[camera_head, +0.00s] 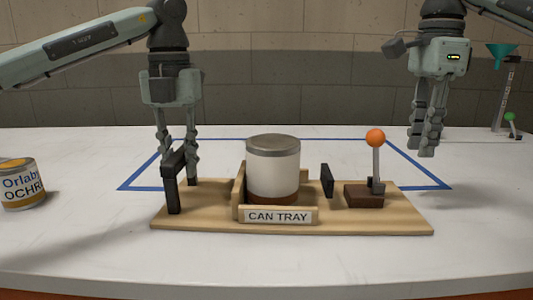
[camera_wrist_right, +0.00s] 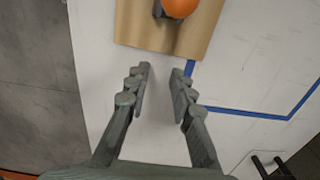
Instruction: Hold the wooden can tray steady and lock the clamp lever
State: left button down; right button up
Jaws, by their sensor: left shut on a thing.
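The wooden can tray (camera_head: 400,222) lies on the white table, with a label reading CAN TRAY on its front. A can (camera_head: 272,172) with a grey lid stands upright in its holder. The clamp lever (camera_head: 376,158) has an orange ball knob and stands nearly upright on a brown block at the tray's right; the knob also shows in the right wrist view (camera_wrist_right: 180,6). A dark clamp pad (camera_head: 327,181) is apart from the can. My left gripper (camera_head: 178,172) is shut on the tray's dark handle (camera_head: 173,184). My right gripper (camera_head: 425,148) is open and empty, right of the knob and above the table.
A blue outline (camera_head: 135,177) is marked on the table around the tray. A stand with a teal funnel (camera_head: 502,52) is at the far right.

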notch_tip(320, 180, up, 11)
jog(key=o, duration=0.4)
jog(key=shift+r, duration=0.5)
jog(key=shift+o, duration=0.8)
jog(key=n+t, duration=0.5)
jog(key=n, duration=1.1)
send_near(376, 136)
jog(key=shift+h, duration=0.3)
jog(key=x, duration=0.5)
jog(key=w+x, duration=0.1)
jog(key=x, duration=0.5)
jog(key=shift+r, duration=0.2)
jog(key=shift+c, duration=0.6)
grip_shut()
